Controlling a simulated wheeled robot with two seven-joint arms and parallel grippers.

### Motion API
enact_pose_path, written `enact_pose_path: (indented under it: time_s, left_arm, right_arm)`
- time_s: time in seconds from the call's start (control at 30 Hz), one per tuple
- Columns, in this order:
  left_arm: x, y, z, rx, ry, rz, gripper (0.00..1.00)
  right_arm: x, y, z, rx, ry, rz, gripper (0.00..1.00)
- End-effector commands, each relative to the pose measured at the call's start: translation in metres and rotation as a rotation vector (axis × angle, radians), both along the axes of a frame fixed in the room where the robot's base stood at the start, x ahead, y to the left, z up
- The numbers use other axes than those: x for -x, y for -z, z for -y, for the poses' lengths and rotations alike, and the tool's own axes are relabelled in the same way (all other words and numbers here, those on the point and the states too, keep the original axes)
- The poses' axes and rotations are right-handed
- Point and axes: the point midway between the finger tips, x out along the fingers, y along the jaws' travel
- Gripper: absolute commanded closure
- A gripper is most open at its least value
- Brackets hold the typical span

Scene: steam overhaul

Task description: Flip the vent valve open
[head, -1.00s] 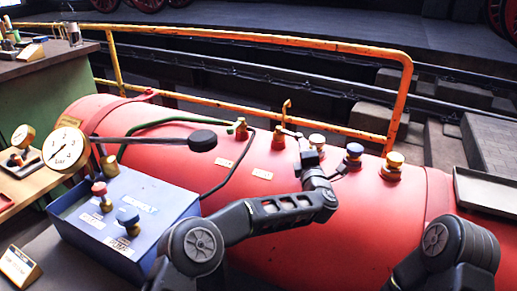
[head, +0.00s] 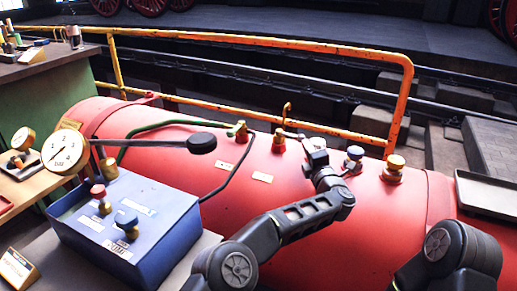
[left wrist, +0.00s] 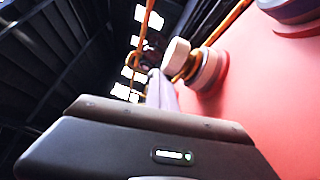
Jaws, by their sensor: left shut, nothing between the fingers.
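Several brass fittings stand in a row on the red boiler (head: 300,195). One brass fitting (head: 279,142) carries a thin hooked lever (head: 287,112) standing up; I take this to be the vent valve. My left gripper (head: 292,135) is shut and empty, its fingertips close to the right of that fitting; I cannot tell whether they touch it. In the left wrist view the pale fingers (left wrist: 160,92) point away, with a pale-capped fitting (left wrist: 178,55) beside them on the right. The lever's base is partly hidden there. My right gripper is out of view; only its arm shows.
An orange railing (head: 250,39) runs behind the boiler. A blue control box (head: 125,230) and a gauge (head: 66,152) are at the left; a dark tray (head: 487,192) is at the right.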

Motion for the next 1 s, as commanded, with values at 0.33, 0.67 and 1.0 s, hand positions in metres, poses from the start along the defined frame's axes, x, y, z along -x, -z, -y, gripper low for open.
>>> enact_pose_path:
  time_s: [0.33, 0.67, 1.0]
  left_arm:
    - [0.015, -0.001, 0.000, 0.000, -0.006, 0.001, 1.00]
    - [0.062, 0.001, 0.015, -0.002, 0.001, 0.001, 1.00]
    - [0.076, 0.003, 0.019, -0.001, 0.000, 0.001, 1.00]
  right_arm:
    - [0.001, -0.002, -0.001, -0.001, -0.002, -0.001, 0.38]
    - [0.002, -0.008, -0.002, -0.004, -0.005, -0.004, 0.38]
    - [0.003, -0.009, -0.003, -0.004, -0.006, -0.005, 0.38]
